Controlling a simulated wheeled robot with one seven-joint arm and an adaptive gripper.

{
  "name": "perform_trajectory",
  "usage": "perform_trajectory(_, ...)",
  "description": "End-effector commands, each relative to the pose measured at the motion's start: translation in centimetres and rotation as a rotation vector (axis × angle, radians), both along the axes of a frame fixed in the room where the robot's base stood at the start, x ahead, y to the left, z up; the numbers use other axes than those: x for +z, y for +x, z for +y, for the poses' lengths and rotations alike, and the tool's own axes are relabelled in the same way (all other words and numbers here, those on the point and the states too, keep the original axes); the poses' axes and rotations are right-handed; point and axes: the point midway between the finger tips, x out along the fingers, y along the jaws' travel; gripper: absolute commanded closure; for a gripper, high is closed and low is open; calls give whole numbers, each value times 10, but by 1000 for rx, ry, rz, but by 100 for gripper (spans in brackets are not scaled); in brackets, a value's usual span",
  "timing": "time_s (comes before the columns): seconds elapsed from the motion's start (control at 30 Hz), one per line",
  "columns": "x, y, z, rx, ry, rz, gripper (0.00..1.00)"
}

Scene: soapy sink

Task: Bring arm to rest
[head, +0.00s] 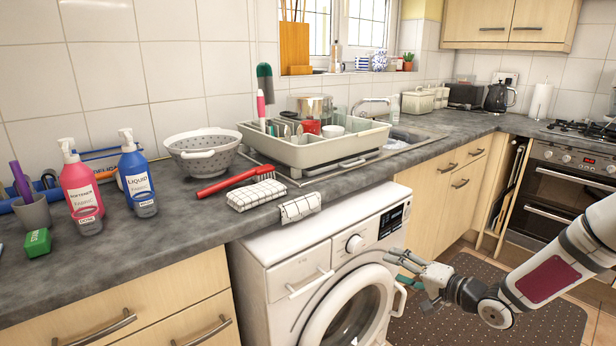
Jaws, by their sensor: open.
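My gripper (411,271) is at the lower right of the head view, in front of the white washing machine (290,272) and below the counter level. Its fingers point left and are open, and I see nothing held between them. My arm (548,277) reaches in from the right edge, over the dark floor mat. The gripper appears near the machine's round door; I cannot tell how wide the gap is.
The grey counter (170,240) holds a red brush (226,184), a checked cloth (257,195), a colander (203,151), a dish rack (310,150), and pink (82,190) and blue (138,178) bottles. An oven (560,185) stands at right. Floor above the mat (540,325) is open.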

Motion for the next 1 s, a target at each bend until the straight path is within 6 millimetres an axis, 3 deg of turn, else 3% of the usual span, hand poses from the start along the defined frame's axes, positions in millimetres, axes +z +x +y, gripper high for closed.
perform_trajectory(0.23, 21, -6, -16, -24, -494, 133, 37)
perform_trajectory(0.47, 65, -40, -37, -55, -862, 269, 37)
perform_trajectory(0.77, 137, -126, -43, -73, -1159, 470, 37)
perform_trajectory(1.0, 179, -223, -21, -9, -1235, 627, 37)
